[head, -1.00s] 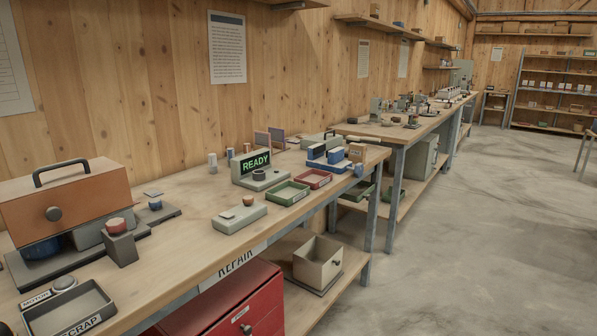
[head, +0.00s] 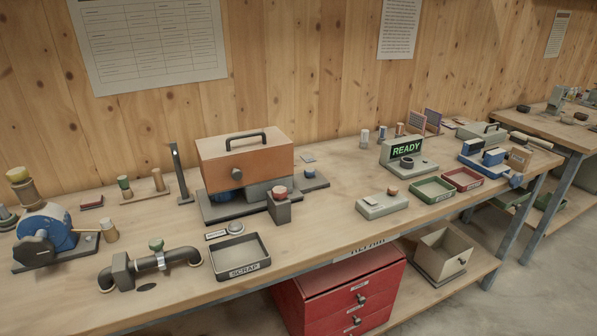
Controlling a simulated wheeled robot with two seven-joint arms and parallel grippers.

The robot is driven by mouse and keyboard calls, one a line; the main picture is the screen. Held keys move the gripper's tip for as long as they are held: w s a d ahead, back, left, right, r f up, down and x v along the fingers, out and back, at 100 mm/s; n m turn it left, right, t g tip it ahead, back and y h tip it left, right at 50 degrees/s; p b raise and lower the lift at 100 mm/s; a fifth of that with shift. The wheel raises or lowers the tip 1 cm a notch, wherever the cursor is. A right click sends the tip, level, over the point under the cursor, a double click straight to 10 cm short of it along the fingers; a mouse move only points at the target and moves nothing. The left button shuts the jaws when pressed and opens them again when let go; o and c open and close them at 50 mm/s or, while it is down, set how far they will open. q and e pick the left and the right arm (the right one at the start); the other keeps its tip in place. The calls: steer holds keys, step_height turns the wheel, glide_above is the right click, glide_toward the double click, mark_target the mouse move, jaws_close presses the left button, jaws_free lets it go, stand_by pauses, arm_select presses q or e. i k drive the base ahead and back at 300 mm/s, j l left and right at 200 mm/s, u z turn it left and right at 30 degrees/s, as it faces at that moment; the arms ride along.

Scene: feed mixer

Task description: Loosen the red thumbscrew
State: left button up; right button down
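A red round knob (head: 280,191), which looks like the red thumbscrew, sits on top of a small grey block (head: 279,211). The block stands at the front right of a machine with a copper-brown cover (head: 262,156). The cover has a black handle on top and a dark round knob on its front. Part of a blue piece shows beneath the cover. From this distance I cannot tell how far the screw is turned in. Neither of my grippers is in view.
A scrap tray (head: 240,276) lies in front of the machine. A blue motor-like unit (head: 46,230) and a dark pipe with a valve (head: 157,258) stand to the left. A ready-sign unit (head: 407,150) and small trays stand to the right. Red drawers (head: 350,290) are below the bench.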

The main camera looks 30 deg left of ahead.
mark_target(279, 192)
steer(key=i+l+u, duration=0.15)
steer(key=l+u, duration=0.2)
steer(key=l, duration=0.25)
steer(key=l+u, duration=0.4)
steer(key=l, duration=0.2)
